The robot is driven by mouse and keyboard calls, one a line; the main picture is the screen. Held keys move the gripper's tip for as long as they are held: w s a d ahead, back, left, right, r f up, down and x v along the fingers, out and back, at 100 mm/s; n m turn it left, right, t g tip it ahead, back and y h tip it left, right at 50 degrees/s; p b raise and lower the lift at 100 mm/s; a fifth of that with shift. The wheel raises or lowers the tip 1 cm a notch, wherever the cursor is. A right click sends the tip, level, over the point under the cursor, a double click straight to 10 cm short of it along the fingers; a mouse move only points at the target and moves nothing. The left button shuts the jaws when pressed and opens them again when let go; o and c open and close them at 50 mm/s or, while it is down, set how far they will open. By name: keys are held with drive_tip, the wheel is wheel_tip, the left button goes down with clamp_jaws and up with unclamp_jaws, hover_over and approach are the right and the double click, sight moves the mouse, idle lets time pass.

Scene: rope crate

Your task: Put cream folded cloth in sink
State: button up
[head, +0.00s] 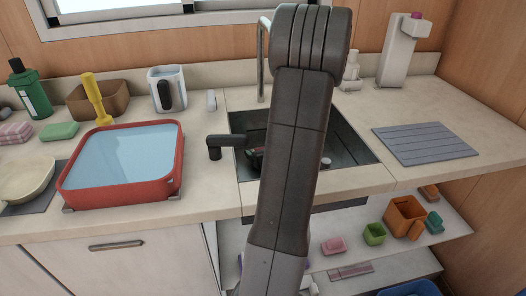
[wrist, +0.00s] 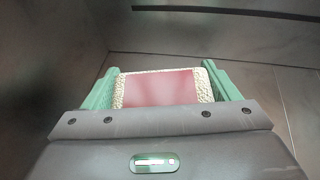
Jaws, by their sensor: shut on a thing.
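My gripper (wrist: 161,72) has green fingers on both sides of a cream, rough-textured folded cloth (wrist: 205,88) with a flat pinkish-red face. The fingers are shut on it. In the wrist view, dark grey metal walls and floor of the sink (wrist: 50,45) surround the cloth; I cannot tell whether it touches the floor. In the head view, the dark sink (head: 352,152) is set in the counter, and my arm hides its middle. The cloth cannot be made out there.
A red basin of water (head: 70,197) stands left of the sink. A grey ridged mat (head: 425,143) lies to the right, with clear counter around it. A tap (head: 262,60) rises behind. Below, an open shelf holds an orange pot (head: 404,214) and small blocks.

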drive_tip(key=shift+f+b, duration=0.55)
drive_tip(key=shift+f, duration=0.1)
idle(0.5)
drive_tip(key=o, duration=0.9)
drive_tip(key=shift+r, duration=0.1)
wheel_tip(320, 180, up, 10)
drive_tip(key=p, duration=0.3)
drive_tip(key=shift+p, duration=0.4)
